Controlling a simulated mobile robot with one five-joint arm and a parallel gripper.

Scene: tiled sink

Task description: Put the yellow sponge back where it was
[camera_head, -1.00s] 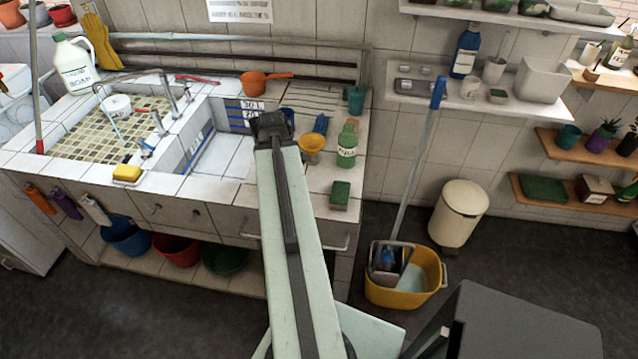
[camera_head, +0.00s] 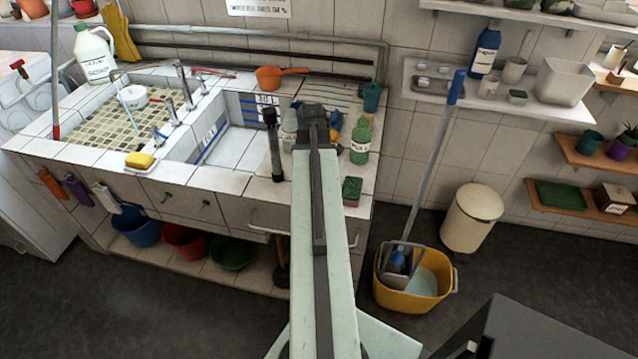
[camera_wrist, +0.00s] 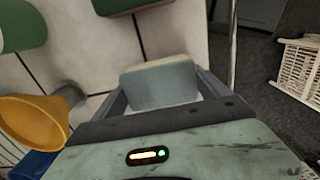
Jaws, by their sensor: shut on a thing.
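The yellow sponge (camera_head: 140,160), with a pale lower layer, lies on the tiled front rim of the left sink in the head view. It is well to the left of my arm and apart from it. In the wrist view my gripper (camera_wrist: 163,88) is shut on a different thing, a pale grey-blue block (camera_wrist: 162,86) with a cream edge. The block hangs over white tiles. In the head view the end of my arm (camera_head: 314,112) is above the right part of the counter, and the jaws and block are hidden there.
A green bottle (camera_head: 361,140) and a green sponge (camera_head: 352,190) stand right of my arm. A yellow funnel (camera_wrist: 35,122) is close to my gripper in the wrist view. A dark upright rod (camera_head: 273,150) is left of my arm. The right basin (camera_head: 235,148) looks empty.

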